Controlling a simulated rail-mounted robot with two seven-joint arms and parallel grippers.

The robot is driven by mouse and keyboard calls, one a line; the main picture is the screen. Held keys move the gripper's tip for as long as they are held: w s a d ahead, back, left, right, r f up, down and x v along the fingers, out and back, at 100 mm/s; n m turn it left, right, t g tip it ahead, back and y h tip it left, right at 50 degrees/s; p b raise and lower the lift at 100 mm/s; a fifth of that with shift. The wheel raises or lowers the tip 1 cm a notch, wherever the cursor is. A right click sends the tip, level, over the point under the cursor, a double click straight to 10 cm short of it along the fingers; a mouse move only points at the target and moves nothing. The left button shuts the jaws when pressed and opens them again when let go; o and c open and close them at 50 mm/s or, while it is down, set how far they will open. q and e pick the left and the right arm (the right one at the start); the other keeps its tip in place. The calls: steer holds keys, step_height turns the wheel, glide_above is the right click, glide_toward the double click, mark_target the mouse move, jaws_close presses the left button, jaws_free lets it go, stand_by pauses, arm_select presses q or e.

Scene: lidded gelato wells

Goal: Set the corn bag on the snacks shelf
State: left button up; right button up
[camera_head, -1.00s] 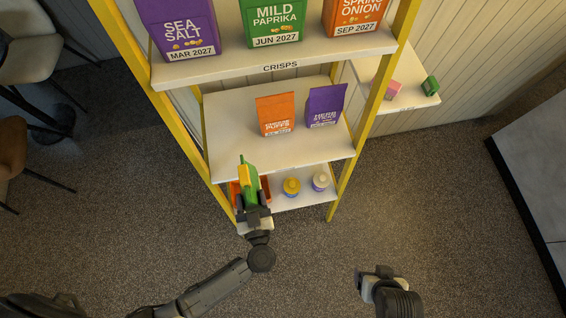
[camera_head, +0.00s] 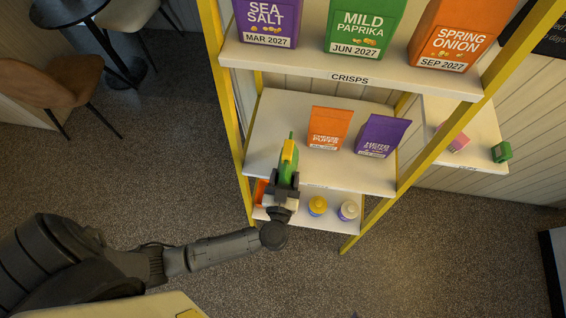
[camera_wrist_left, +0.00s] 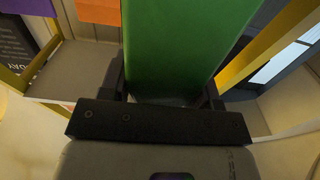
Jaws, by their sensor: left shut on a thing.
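The corn bag (camera_head: 288,163) is green and yellow and held upright in my left gripper (camera_head: 284,187). In the left wrist view the bag's green face (camera_wrist_left: 178,45) sits between the two dark fingers (camera_wrist_left: 165,100), which are shut on it. In the head view the bag appears in front of the left part of the middle shelf (camera_head: 268,130). I cannot tell whether it touches that shelf. The middle shelf holds an orange cheese puffs bag (camera_head: 329,128) and a purple bag (camera_head: 382,136). My right gripper is out of view.
Above is the crisps shelf (camera_head: 350,77) with large purple, green and orange bags. The bottom shelf holds a yellow-topped jar (camera_head: 317,205), a white-topped jar (camera_head: 348,210) and an orange item (camera_head: 261,192). Yellow posts (camera_head: 228,110) frame the unit. A side shelf (camera_head: 474,122) holds small pink and green items.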

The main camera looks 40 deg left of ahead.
arm_select(q)
steer(key=f+b+x, duration=0.1)
steer(key=b+x, duration=0.1)
steer(key=x, duration=0.8)
steer(key=shift+w+a+f, duration=0.15)
steer(key=shift+w, duration=0.25)
stand_by(0.4)
steer(key=shift+f, duration=0.4)
steer(key=o, duration=0.8)
